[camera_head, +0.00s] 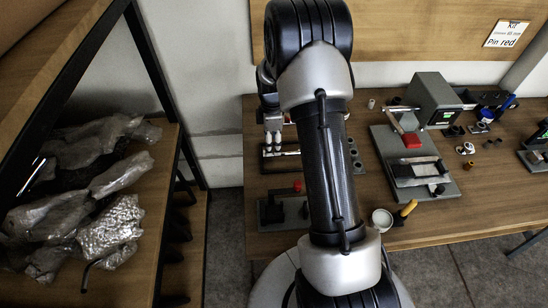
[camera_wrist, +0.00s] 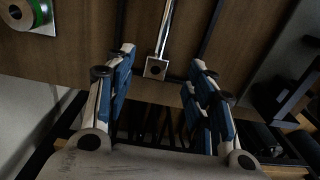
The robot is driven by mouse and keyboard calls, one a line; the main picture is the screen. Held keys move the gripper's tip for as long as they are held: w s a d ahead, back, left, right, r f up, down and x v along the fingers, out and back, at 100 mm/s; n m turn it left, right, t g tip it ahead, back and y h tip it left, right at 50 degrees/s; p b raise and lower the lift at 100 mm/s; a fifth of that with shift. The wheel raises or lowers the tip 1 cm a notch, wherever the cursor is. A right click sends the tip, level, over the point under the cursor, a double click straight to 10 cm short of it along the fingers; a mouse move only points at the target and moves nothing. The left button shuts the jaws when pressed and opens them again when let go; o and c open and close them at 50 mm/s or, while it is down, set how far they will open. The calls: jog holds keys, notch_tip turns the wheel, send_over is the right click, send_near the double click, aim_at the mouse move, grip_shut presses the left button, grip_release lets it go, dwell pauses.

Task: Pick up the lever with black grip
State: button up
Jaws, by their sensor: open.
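In the wrist view, a bright metal rod (camera_wrist: 165,30) with a square, holed end block (camera_wrist: 155,69) lies over the brown wooden tabletop (camera_wrist: 100,38). It may be the lever; no black grip can be made out on it. My gripper (camera_wrist: 161,62) is open, with its blue-and-white fingers on either side of the block and nothing clearly held between them. In the head view, my gripper (camera_head: 272,133) is partly hidden behind my arm, above the left part of the workbench (camera_head: 256,215). I cannot tell whether the fingers touch the rod.
A grey machine (camera_head: 434,100) and its plate stand on the right. A white cup (camera_head: 382,219) and yellow-handled tool (camera_head: 407,209) lie near the front edge. A dark fixture (camera_head: 285,212) is at front left. A shelf (camera_head: 152,215) with wrapped parcels (camera_head: 75,215) stands left.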

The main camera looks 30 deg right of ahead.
notch_tip(320, 180, down, 6)
jog(key=shift+w+f+b, duration=0.15)
jog(key=shift+f+b, duration=0.1)
jog(key=shift+b, duration=1)
jog(key=shift+r, duration=0.1)
grip_shut()
